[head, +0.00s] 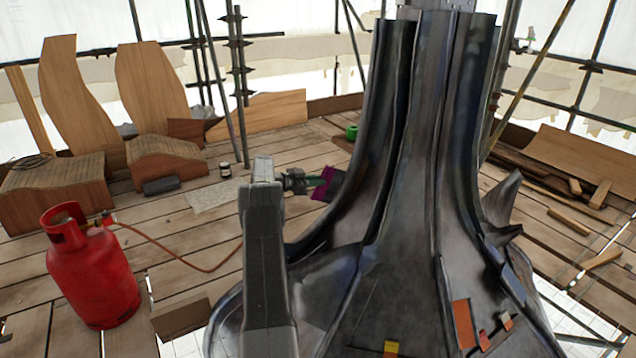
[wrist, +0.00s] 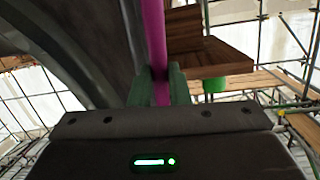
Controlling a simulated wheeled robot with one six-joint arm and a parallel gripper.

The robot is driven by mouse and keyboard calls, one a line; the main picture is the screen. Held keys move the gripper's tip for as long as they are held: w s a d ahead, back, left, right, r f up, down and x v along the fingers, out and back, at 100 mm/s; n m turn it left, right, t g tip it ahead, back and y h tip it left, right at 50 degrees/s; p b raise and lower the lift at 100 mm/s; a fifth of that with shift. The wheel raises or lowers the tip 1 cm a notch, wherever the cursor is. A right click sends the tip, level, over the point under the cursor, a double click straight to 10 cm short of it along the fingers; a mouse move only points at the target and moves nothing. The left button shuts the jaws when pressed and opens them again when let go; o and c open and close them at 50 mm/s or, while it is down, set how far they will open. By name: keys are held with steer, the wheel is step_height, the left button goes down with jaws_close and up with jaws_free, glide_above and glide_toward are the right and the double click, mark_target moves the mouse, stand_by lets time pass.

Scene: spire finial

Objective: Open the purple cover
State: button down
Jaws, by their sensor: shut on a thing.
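The purple cover (head: 328,184) is a small dark-purple panel against the left side of the dark metal spire (head: 415,150) in the head view. My gripper (head: 315,182) reaches it from the left. In the wrist view the cover (wrist: 154,35) shows edge-on as a bright purple strip. The green fingers of my gripper (wrist: 160,85) are shut on it, one on each side. Most of the cover's face is hidden in the wrist view, and I cannot tell how far it is open.
A red gas cylinder (head: 92,265) with an orange hose stands at the left. Wooden forms (head: 150,80) stand behind it. Scaffold poles (head: 238,70) rise at the back. A green container (head: 352,131) sits behind the cover. Loose timber (head: 570,222) lies at the right.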

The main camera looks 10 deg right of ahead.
steer(key=shift+w+r, duration=0.4)
steer(key=shift+r, duration=0.2)
steer(key=c, duration=1.7)
jaws_free()
steer(key=shift+w, duration=0.1)
steer(key=o, duration=0.3)
steer(key=shift+w+f, duration=0.15)
steer(key=shift+f, duration=0.15)
steer(key=shift+o, duration=0.2)
steer(key=shift+f, duration=0.25)
steer(key=v, duration=1.4)
steer(key=shift+p, duration=0.35)
steer(key=shift+d, duration=0.15)
